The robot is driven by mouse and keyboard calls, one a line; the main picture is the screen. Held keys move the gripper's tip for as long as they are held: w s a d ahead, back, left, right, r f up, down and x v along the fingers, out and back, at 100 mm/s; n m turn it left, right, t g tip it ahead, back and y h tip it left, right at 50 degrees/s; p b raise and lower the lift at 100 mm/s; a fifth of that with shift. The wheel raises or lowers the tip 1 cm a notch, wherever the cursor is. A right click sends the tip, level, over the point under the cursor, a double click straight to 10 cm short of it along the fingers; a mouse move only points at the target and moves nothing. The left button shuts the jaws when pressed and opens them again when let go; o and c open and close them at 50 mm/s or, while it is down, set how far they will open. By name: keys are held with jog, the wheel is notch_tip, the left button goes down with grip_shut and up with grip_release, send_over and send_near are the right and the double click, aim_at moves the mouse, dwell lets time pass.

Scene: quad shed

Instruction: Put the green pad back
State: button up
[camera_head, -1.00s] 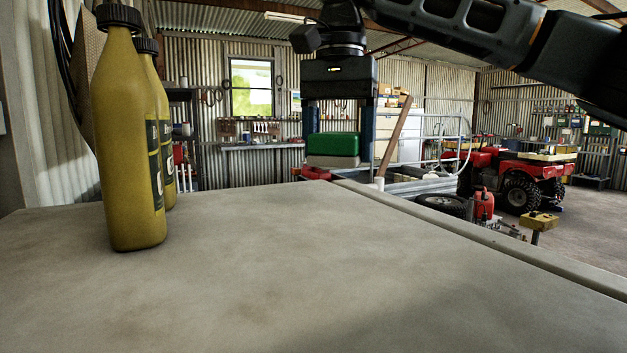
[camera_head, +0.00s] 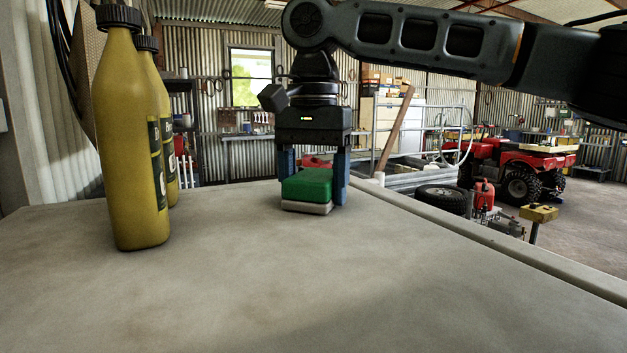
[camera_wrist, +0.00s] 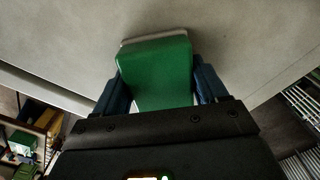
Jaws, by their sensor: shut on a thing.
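The green pad (camera_head: 306,186) has a green block top and a pale grey layer underneath. My gripper (camera_head: 314,180) points down and is shut on the pad, one blue finger at each side. The pad is at or just above the far part of the grey bench top; I cannot tell for certain whether it touches. In the wrist view the green pad (camera_wrist: 159,72) sits between the blue fingers (camera_wrist: 160,88), with its pale edge showing at the far end.
The grey bench top (camera_head: 250,290) is clear in the middle and front. Two yellow bottles (camera_head: 130,170) with dark caps stand at its left. A raised strip (camera_head: 480,238) runs along its right edge. A red quad bike (camera_head: 520,170) stands beyond on the floor.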

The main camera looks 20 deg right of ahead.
aim_at(314, 175)
jog(key=o, duration=1.1)
notch_tip(314, 175, up, 12)
jog(key=b, duration=0.1)
